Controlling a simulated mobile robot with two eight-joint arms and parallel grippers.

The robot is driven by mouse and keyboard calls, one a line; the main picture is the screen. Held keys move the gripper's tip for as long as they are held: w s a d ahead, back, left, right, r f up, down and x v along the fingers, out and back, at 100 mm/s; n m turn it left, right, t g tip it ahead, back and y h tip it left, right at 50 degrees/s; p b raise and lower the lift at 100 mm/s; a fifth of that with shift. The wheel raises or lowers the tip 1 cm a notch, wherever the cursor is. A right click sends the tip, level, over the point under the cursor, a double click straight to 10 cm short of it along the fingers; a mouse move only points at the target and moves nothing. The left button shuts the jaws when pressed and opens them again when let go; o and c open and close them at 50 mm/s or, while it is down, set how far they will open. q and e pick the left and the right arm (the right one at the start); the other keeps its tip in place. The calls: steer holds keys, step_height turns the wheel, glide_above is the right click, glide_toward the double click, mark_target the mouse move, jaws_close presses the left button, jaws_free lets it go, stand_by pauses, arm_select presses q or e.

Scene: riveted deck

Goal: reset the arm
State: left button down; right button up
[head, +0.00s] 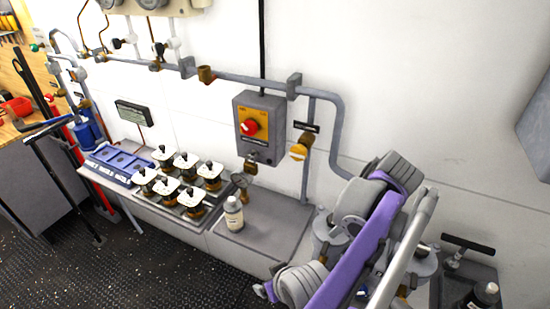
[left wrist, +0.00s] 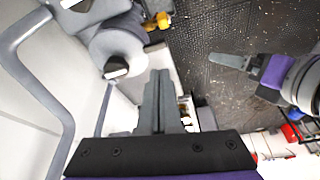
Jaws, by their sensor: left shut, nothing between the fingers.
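My left gripper (left wrist: 160,78) shows in the left wrist view. Its two grey fingers are together with nothing between them, and it is clear of any object. In the head view, a purple and grey arm of mine rises at the lower right, in front of the bench and pipework; its fingertips cannot be made out there. At the right of the left wrist view, a grey pointed gripper with a purple band (left wrist: 230,62), seemingly my right one, hangs over the dark floor. It is seen from the side, so its opening cannot be told.
A white bottle (head: 233,213) stands on the grey bench (head: 262,222) beside several valves with white tags (head: 180,180). A grey box with a red knob (head: 258,127) and a pipe (head: 338,125) are on the wall. The dark studded floor (head: 150,262) is open at the lower left.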

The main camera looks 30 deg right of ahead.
arm_select(q)
steer(key=shift+w, duration=0.1)
steer(key=w+a+m+h, duration=0.1)
steer(key=w+a, duration=0.4)
steer(key=a, duration=0.9)
steer(key=w+a+m, duration=0.1)
steer(key=w+a, duration=0.4)
steer(key=a, duration=0.9)
steer(key=s+a+f+t, duration=0.1)
steer(key=s+a+f, duration=0.2)
steer(key=a, duration=0.5)
steer(key=s+a+f+m+t, duration=0.1)
steer(key=s+a+f, duration=0.2)
steer(key=a, duration=0.5)
steer(key=s+a+f+m, duration=0.1)
steer(key=s+a+f, duration=0.2)
steer(key=a, duration=0.5)
steer(key=shift+f+t, duration=0.4)
steer(key=shift+f, duration=0.3)
